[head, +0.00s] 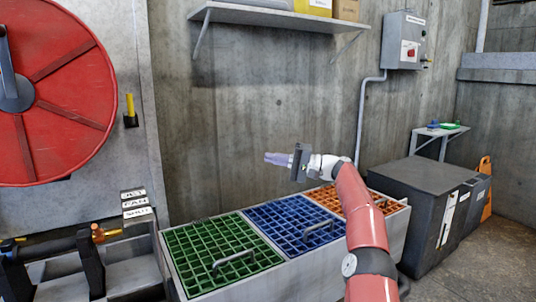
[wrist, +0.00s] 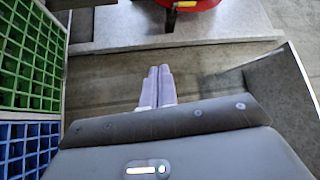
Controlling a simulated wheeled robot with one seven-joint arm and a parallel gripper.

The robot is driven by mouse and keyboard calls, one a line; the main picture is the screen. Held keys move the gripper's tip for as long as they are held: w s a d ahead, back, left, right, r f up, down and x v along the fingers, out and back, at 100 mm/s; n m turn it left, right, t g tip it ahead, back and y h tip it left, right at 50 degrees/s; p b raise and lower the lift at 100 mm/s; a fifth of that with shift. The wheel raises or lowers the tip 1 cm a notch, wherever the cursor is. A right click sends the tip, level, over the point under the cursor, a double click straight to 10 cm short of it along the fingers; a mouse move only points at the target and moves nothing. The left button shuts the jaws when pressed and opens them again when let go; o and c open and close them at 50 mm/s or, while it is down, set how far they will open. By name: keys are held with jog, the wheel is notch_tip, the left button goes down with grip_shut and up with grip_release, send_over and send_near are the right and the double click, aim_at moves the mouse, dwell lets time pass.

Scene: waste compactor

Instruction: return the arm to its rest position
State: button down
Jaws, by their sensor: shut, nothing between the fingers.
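My gripper (head: 270,158) is at the end of my red arm in the head view, held in the air above the bins and pointing left. Its pale fingers are together and hold nothing. In the wrist view the two fingers (wrist: 157,86) lie side by side, closed, with clear space around them. My arm rises from the lower right of the head view and bends left at the wrist.
Below my gripper are grated bins: green (head: 215,255), blue (head: 295,223) and orange (head: 340,198). A large red wheel (head: 50,90) is on the left. A shelf (head: 275,17) and switch box (head: 403,42) are on the wall. A dark cabinet (head: 420,180) stands right.

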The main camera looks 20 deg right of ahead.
jog(key=s+a+r+g+h+p, duration=0.1)
jog(key=s+a+h, duration=0.1)
jog(key=a, duration=0.5)
jog(key=s+a+r+g+h, duration=0.1)
jog(key=s+a+g+h, duration=0.1)
jog(key=a, duration=0.4)
jog(key=s+a+f+h+p, duration=0.1)
jog(key=s+a+f+h, duration=0.1)
jog(key=s+a+h, duration=0.55)
jog(key=s+d+f+h+p, duration=0.1)
jog(key=s+d+f, duration=0.3)
jog(key=s, duration=0.8)
jog(key=s+d+f+n+h+p, duration=0.1)
jog(key=s+d+f+h, duration=0.2)
jog(key=s, duration=0.9)
jog(key=s+d+f+n+t+h+p, duration=0.1)
jog(key=s+d+f, duration=0.4)
jog(key=s, duration=0.7)
jog(key=shift+f+h, duration=0.2)
jog(key=shift+h, duration=0.65)
